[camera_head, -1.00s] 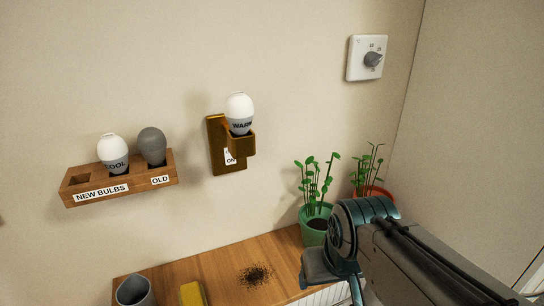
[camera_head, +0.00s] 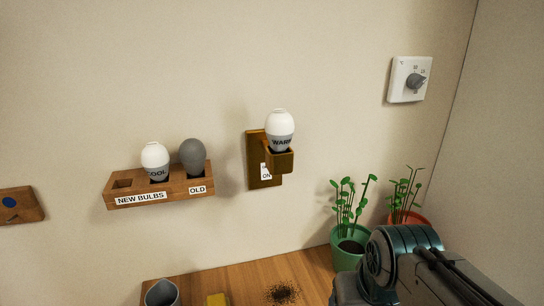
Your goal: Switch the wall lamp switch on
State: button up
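The wall lamp (camera_head: 254,158) is a brown plate on the wall with a socket holding a white bulb (camera_head: 280,130) marked "WARM", which does not look lit. A small white label reading "ON" (camera_head: 266,174) is on the plate below the socket; the switch itself is hard to make out there. My arm enters at the bottom right, in front of the plants and well below the lamp. My gripper is not visible; the arm's end runs out of the bottom of the view.
A wooden rack (camera_head: 158,184) holds a white "COOL" bulb (camera_head: 156,160) and a grey bulb (camera_head: 193,157) over "OLD". A white dial box (camera_head: 402,80) hangs upper right. Potted plants (camera_head: 350,250), a grey cup (camera_head: 161,294), a yellow block (camera_head: 217,299) and spilled soil (camera_head: 283,293) are on the wooden top (camera_head: 245,275).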

aim_at(264, 173)
jog(key=z, duration=1.55)
jog(key=k, duration=0.8)
jog(key=u, duration=1.55)
jog(key=i, duration=0.5)
jog(key=z, duration=0.05)
